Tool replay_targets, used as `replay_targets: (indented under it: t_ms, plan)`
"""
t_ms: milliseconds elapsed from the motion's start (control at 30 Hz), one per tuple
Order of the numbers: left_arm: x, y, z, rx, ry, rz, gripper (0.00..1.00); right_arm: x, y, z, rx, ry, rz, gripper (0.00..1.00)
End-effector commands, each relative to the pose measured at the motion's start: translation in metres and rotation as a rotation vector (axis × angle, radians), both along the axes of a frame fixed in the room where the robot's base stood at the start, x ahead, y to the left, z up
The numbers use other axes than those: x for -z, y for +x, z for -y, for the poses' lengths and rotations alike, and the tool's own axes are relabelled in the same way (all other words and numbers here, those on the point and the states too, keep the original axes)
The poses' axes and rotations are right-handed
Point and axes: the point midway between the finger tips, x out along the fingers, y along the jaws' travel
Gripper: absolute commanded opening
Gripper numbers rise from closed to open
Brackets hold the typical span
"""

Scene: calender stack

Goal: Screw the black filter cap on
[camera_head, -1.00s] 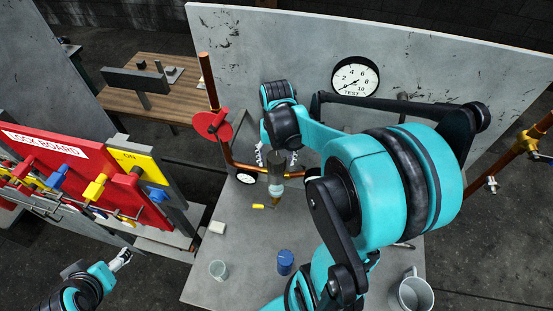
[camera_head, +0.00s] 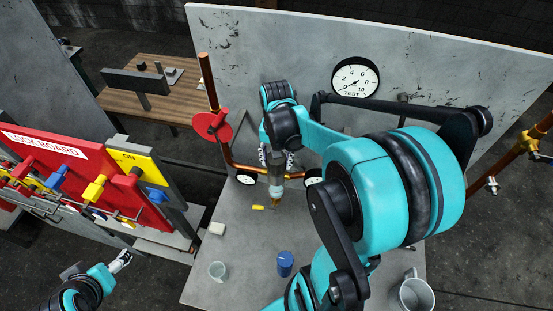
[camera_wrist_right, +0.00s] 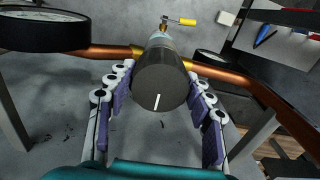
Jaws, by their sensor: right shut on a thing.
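The black filter cap (camera_wrist_right: 160,85) is a dark round cylinder with a white line on its near face. My right gripper (camera_wrist_right: 160,78) is shut on it, with purple-padded fingers on both sides. In the head view my right gripper (camera_head: 276,160) points down at the filter from above. The grey filter body (camera_head: 275,180) hangs upright below the fingers on the copper pipe (camera_head: 245,168), with a brass fitting underneath. The fingers hide most of the cap there, and its thread cannot be seen. My left gripper (camera_head: 122,258) is far off at the lower left, too small to read.
Round gauges (camera_head: 245,178) flank the filter close by. A yellow handle (camera_wrist_right: 188,18) is at the drain. The red lock board (camera_head: 75,170) is at left.

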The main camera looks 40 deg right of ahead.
Motion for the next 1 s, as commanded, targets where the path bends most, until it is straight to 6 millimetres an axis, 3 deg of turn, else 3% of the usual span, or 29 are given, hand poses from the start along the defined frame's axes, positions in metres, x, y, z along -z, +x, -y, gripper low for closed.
replay_targets:
  t_ms: [133, 433, 633, 967, 1000]
  plan:
    - [0.0024, 0.0, 0.0, 0.0, 0.0, 0.0, 0.76, 0.0007, -0.0001, -0.0002, 0.121, 0.0, 0.0, 0.26]
    - [0.0026, 0.0, 0.0, 0.0, 0.0, 0.0, 0.76, 0.0004, -0.0001, -0.0001, 0.154, 0.0, 0.0, 0.26]
    - [0.0048, 0.0, 0.0, 0.0, 0.0, 0.0, 0.76, 0.0006, 0.0, 0.0, 0.316, 0.0, 0.0, 0.26]
    - [0.0055, 0.0, 0.0, 0.0, 0.0, 0.0, 0.76, 0.0005, 0.0001, 0.0001, 0.376, 0.0, 0.0, 0.26]
    - [0.0053, 0.0, 0.0, 0.0, 0.0, 0.0, 0.76, 0.0003, 0.0001, 0.0, 0.382, 0.0, 0.0, 0.6]
